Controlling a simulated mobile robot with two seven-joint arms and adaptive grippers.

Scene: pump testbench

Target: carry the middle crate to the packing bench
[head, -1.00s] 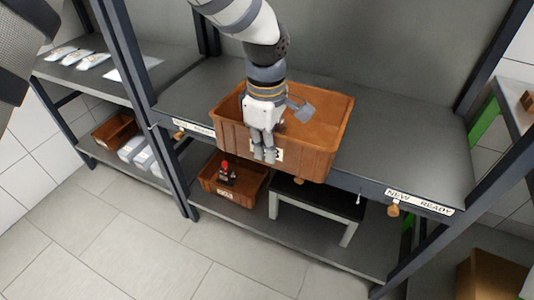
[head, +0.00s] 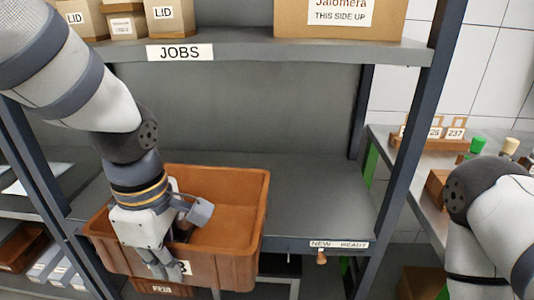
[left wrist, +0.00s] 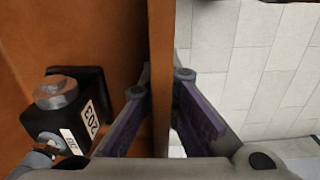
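The middle crate (head: 215,260) is an open orange-brown box on the middle shelf (head: 325,195), with its front sticking out past the shelf edge. My left gripper (head: 160,270) reaches down over its front wall, with one finger on each side. The left wrist view shows the crate wall (left wrist: 161,60) between the purple-padded fingers (left wrist: 162,95), tips close against it. A dark part (left wrist: 65,110) with a silver knob and a 203 label lies inside the crate. The crate's front label is partly hidden by my fingers. My right gripper is out of view; only my right arm shows.
Another orange crate (head: 160,288) sits low beneath. Shelf posts (head: 405,140) stand either side, and a JOBS shelf (head: 240,50) with cardboard boxes is above. At right is another bench (head: 425,215) with small parts. The middle shelf is clear right of the crate.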

